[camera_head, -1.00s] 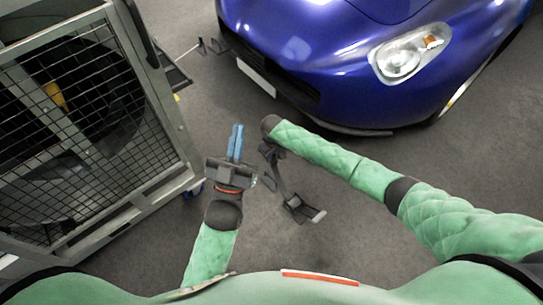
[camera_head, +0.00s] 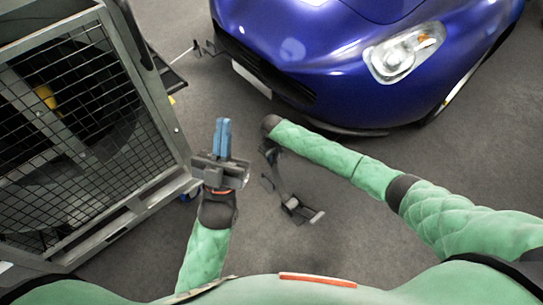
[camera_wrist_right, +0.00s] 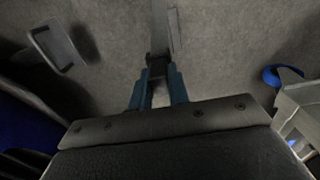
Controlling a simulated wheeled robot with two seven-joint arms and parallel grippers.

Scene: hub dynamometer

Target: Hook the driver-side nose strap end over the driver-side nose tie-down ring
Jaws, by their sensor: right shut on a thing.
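My right gripper (camera_wrist_right: 158,92) has its blue fingers shut on a dark strap end (camera_wrist_right: 157,66). A grey strap (camera_wrist_right: 158,25) runs away from it towards the top of the right wrist view. In the head view the right fingers are hidden below my right wrist, and a dark strap-like piece (camera_head: 283,178) hangs there. My left gripper (camera_head: 222,140) has its blue fingers together, empty, left of the right wrist. The blue car's nose (camera_head: 300,80) is ahead of both. I cannot make out the driver-side nose tie-down ring.
A grey mesh cage cart (camera_head: 70,130) stands close on the left. A dark flat frame (camera_head: 302,213) shows low at the centre; a dark rectangular frame (camera_wrist_right: 50,46) shows in the right wrist view.

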